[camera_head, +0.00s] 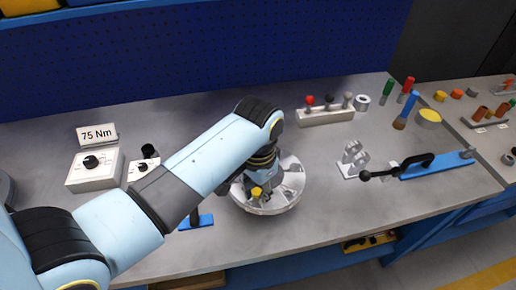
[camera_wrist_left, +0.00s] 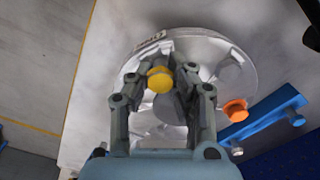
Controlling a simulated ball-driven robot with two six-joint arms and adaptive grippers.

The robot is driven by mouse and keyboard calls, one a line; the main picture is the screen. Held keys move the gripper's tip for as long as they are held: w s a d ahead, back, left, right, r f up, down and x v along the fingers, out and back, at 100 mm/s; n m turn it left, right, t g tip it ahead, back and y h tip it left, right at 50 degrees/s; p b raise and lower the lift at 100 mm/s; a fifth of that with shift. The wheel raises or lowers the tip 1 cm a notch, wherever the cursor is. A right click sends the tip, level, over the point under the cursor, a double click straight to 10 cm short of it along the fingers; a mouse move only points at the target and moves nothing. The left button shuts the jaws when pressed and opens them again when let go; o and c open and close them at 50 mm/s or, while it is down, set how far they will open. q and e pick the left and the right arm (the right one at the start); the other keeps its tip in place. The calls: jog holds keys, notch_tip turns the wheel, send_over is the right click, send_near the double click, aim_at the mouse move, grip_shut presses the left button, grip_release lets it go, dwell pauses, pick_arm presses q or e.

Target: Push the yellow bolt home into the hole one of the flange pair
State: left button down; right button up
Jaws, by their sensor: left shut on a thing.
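The round silver flanged shell (camera_head: 293,180) sits on the bench in the middle of the head view. My left gripper (camera_head: 259,184) reaches down over its near-left part. The yellow bolt (camera_head: 256,191) shows its head at the fingers. In the left wrist view the bolt's yellow head (camera_wrist_left: 160,80) lies between the fingers of my left gripper (camera_wrist_left: 174,72), which are shut on it, with the shell (camera_wrist_left: 250,72) below. The bolt's shank and hole one are hidden, so I cannot tell how deep it sits. My right gripper is out of view.
A blue bar (camera_wrist_left: 265,118) and an orange piece (camera_wrist_left: 236,110) are close beside the shell. A grey control box (camera_head: 95,170) stands left, under a 75 Nm sign (camera_head: 97,134). A rack (camera_head: 325,117), a bracket (camera_head: 353,161) and a black-handled blue tool (camera_head: 435,166) lie right. The front-right bench is clear.

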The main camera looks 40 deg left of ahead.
aim_at(258, 191)
pick_arm(q)
jog(key=shift+f, duration=0.15)
jog(key=c, duration=1.2)
grip_release()
jog(key=shift+o, duration=0.2)
notch_tip(258, 191, up, 12)
